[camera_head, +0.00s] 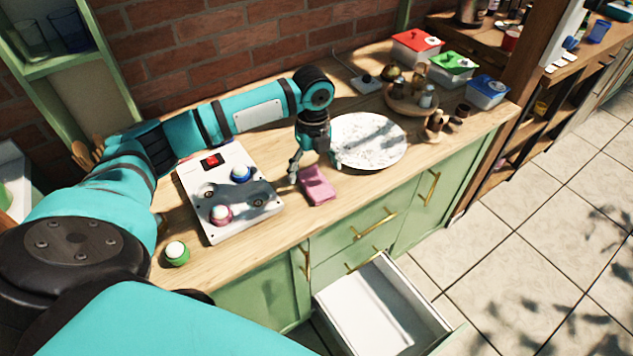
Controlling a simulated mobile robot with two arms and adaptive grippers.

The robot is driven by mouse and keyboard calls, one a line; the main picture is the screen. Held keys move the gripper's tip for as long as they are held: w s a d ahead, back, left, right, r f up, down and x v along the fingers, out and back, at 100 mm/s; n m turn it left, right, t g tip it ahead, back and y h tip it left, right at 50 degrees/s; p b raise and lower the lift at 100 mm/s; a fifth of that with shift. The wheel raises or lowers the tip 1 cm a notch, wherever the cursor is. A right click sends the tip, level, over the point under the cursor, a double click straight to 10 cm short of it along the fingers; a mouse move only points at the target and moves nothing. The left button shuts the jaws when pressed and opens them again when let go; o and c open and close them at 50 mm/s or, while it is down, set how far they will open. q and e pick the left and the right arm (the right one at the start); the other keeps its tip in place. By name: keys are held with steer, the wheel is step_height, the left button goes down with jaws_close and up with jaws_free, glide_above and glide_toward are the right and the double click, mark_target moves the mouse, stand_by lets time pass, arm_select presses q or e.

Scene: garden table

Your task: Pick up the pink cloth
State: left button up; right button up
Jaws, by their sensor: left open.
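The pink cloth (318,187) lies folded on the wooden counter, near its front edge. My left gripper (314,174) points down just behind and above the cloth. Its fingers are spread apart, one to the left of the cloth and one toward the plate. It is open, with nothing seen between its fingers. I cannot tell whether a fingertip touches the cloth. My right gripper is not in view.
A white speckled plate (372,143) lies right beside the gripper. A white board (240,222) with coloured knobs is on the left, with a green-and-white round object (176,253) near it. An open empty drawer (375,312) juts out below the counter.

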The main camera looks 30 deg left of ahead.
mark_target(316, 181)
arm_select(q)
steer(key=shift+w+d+f+p, duration=0.1)
steer(key=shift+f+p, duration=0.1)
steer(key=shift+f, duration=0.7)
steer(key=shift+w+d+f+p, duration=0.1)
steer(key=shift+w+f+p, duration=0.1)
steer(key=shift+f, duration=0.7)
steer(key=shift+w+f+p, duration=0.1)
steer(key=shift+f+p, duration=0.1)
steer(key=shift+f, duration=0.7)
steer(key=shift+s, duration=0.1)
steer(key=c, duration=0.9)
